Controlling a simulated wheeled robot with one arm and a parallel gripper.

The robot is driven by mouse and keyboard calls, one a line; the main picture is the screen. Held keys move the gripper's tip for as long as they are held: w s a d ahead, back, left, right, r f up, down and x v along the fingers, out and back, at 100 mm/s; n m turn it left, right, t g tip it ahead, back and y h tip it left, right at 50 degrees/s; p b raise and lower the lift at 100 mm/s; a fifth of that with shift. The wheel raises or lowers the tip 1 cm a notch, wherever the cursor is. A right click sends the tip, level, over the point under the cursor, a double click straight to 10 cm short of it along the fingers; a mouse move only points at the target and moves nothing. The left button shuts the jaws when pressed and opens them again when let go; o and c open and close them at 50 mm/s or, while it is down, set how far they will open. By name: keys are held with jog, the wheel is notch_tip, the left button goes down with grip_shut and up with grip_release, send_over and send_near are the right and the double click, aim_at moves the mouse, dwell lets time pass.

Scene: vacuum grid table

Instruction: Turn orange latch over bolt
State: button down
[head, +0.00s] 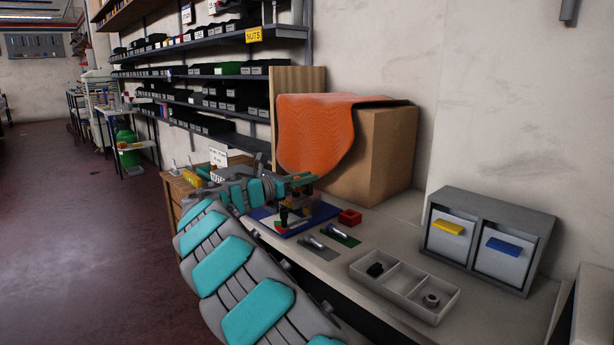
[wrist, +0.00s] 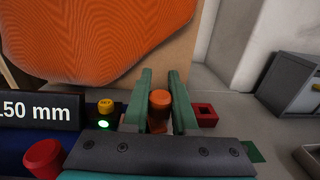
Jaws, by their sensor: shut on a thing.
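An orange cylindrical knob (wrist: 160,100), which looks like part of the orange latch, stands between the two green fingers of my gripper (wrist: 160,78) in the wrist view. The fingers are closed on it from both sides. In the head view my gripper (head: 303,179) is over a fixture on a blue board (head: 322,213); the latch is too small to make out there. The rest of the latch is hidden behind the gripper body. I cannot see the bolt under the latch or how far the latch is turned.
A red square block (head: 350,217) sits right of the board. Two bolts lie in front, one on a grey plate (head: 318,248), one on a green plate (head: 342,237). A divided tray (head: 405,284) and a drawer unit (head: 488,240) stand right. A cloth-draped box (head: 385,155) rises behind.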

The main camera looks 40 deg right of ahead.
jog(key=shift+w+f+m+g, duration=0.1)
jog(key=shift+w+m+g, duration=0.1)
jog(key=shift+m+g, duration=0.7)
jog(key=shift+g, duration=0.7)
jog(key=shift+a+m+g, duration=0.1)
jog(key=shift+m+g, duration=0.2)
jog(key=c, duration=0.7)
grip_release()
jog(key=a, duration=0.2)
jog(key=w+a, duration=0.1)
jog(key=a, duration=0.4)
jog(key=shift+w+a, duration=0.3)
